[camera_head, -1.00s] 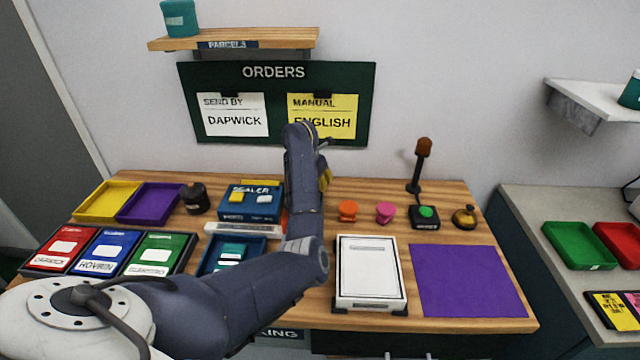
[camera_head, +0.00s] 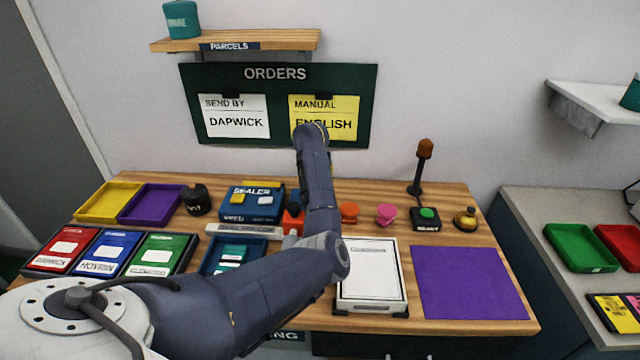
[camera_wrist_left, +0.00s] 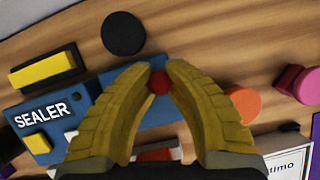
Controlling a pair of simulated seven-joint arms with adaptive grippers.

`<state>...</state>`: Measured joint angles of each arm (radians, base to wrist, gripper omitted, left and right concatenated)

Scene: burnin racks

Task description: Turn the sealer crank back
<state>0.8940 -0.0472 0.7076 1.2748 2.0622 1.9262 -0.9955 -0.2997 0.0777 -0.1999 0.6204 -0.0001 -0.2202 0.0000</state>
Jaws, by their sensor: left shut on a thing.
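The blue sealer (camera_head: 252,207) stands at the back of the wooden table, left of my left arm. It also shows in the left wrist view (camera_wrist_left: 78,102), with a yellow block on top. In that view, my left gripper (camera_wrist_left: 160,78) has its yellow fingers closed around a red crank knob (camera_wrist_left: 160,84) beside the sealer. More red shows lower down between the fingers. The rest of the crank is hidden by the fingers. In the head view, my left forearm hides the gripper and knob. My right gripper is not in view.
An orange stamp (camera_head: 349,212) and a pink stamp (camera_head: 386,214) stand right of my arm. A white-topped block (camera_head: 371,272) and a purple mat (camera_head: 468,283) lie in front. A blue tray (camera_head: 212,262) and several coloured boxes are at left.

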